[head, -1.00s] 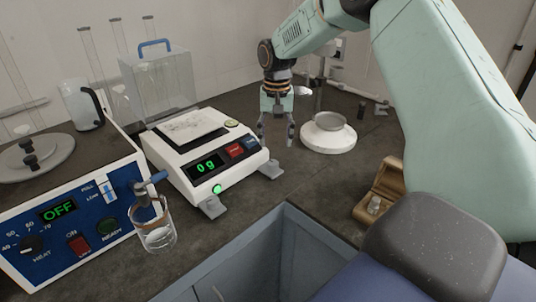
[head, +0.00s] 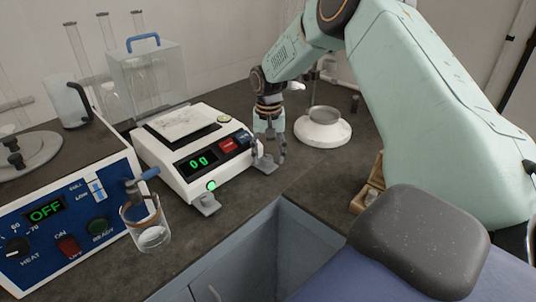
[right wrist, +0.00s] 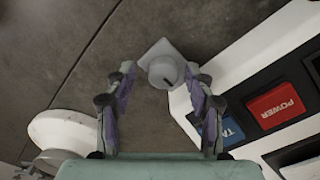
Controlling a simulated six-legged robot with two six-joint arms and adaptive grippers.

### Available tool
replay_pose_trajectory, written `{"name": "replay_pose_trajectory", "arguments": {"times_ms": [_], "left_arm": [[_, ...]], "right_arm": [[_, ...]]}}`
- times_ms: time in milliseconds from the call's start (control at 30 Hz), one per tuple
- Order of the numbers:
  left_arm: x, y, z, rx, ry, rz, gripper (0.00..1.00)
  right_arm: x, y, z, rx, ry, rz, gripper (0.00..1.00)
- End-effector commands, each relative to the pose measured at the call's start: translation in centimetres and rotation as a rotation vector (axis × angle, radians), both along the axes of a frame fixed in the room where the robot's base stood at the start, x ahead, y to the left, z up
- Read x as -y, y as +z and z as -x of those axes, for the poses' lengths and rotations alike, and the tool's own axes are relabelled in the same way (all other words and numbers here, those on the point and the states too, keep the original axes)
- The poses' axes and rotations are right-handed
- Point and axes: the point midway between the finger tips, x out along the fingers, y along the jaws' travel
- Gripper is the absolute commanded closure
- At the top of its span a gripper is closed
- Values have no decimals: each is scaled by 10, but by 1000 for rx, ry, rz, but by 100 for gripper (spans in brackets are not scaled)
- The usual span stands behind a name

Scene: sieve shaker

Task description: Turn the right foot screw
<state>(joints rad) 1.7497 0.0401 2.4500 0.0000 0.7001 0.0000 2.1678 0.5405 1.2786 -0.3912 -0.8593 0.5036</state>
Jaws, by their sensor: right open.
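The white balance (head: 185,165) stands on the dark bench with its display reading 0 g. Its right foot screw (right wrist: 162,70), a grey round knob on a flat square plate, shows in the right wrist view ahead of my fingertips. The plate (head: 264,168) shows in the head view at the balance's right front corner, with the knob largely hidden by the fingers. My right gripper (head: 269,157) points down over this foot; it also shows in the wrist view (right wrist: 162,85). It is open, with its fingers to either side of the knob and nothing gripped. My left gripper is out of view.
The left foot (head: 206,204) sits at the balance's front. A white round stand with a pan (head: 323,135) is right of my gripper. A wooden box (head: 368,190), a glass beaker (head: 146,228) and the blue heater unit (head: 75,215) are nearby.

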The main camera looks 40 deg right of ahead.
Motion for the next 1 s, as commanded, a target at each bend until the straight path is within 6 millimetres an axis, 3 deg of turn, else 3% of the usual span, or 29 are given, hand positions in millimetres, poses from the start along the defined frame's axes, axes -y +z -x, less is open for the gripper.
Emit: {"name": "replay_pose_trajectory", "arguments": {"times_ms": [167, 800, 1000], "left_arm": [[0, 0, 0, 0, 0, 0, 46], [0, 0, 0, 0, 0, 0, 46], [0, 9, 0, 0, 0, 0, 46]], "right_arm": [[0, 0, -2, 0, 1, 1, 47], [0, 1, -1, -1, 1, 2, 100], [0, 3, -1, -3, 43, 1, 100]]}}
